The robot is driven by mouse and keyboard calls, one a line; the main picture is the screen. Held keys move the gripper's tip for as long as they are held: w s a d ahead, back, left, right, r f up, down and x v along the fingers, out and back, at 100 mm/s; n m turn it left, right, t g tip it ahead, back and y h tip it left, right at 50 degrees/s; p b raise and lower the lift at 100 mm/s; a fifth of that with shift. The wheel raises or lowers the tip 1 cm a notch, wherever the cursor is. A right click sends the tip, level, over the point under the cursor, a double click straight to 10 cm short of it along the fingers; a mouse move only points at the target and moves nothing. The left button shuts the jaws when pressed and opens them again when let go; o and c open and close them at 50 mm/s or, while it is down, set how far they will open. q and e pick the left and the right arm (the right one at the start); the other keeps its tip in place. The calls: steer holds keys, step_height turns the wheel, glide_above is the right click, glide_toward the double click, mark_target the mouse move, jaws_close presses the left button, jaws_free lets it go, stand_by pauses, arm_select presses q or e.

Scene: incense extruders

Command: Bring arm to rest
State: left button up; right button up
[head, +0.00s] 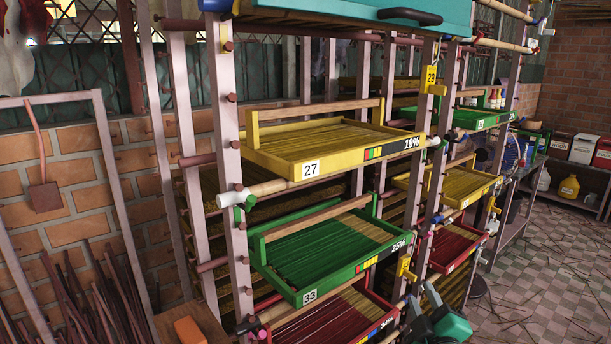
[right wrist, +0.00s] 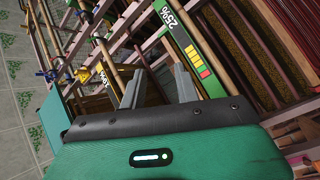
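My right gripper (head: 422,297) shows at the bottom of the head view, in front of the rack's lower right post. Its teal body is partly cut off by the frame edge. In the right wrist view its two grey fingers (right wrist: 160,78) stand apart with nothing held between them. The green tray 33 (head: 330,250), marked 25%, is up and left of the gripper in the head view. Its front edge (right wrist: 190,60) shows beyond the fingers in the right wrist view. I cannot tell the exact gap to it. My left gripper is in neither view.
The metal rack holds a yellow tray 27 (head: 335,150) above and a red tray (head: 335,322) below the green one. A second rack column with a red tray (head: 452,247) stands at right. Tiled floor (head: 545,260) on the right has open room, with scattered sticks.

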steer(key=s+d+f+m+g, duration=0.1)
steer(key=s+f+m+g, duration=0.25)
steer(key=s+f, duration=0.45)
steer(key=s+f+m+g, duration=0.2)
steer(key=s+f+g, duration=0.3)
steer(key=f, duration=0.5)
steer(key=s+a+f+m+g, duration=0.1)
steer(key=s+f+m+g, duration=0.15)
steer(key=s+f, duration=0.45)
steer(key=s+f+m+g, duration=0.15)
steer(key=s+g, duration=0.25)
steer(key=s, duration=0.8)
step_height(320, 180, down, 27)
steer(key=w+g+p, duration=0.1)
steer(key=p, duration=0.2)
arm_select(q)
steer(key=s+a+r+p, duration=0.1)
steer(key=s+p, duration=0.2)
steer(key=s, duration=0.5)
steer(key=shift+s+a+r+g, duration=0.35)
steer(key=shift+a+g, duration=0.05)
arm_select(e)
steer(key=s+d+f+g, duration=0.1)
steer(key=s+d+f, duration=0.2)
steer(key=s+f, duration=1.5)
steer(key=shift+s+d+n+g+y, duration=0.15)
steer(key=shift+s+n+g+y, duration=0.2)
steer(key=shift+s, duration=0.4)
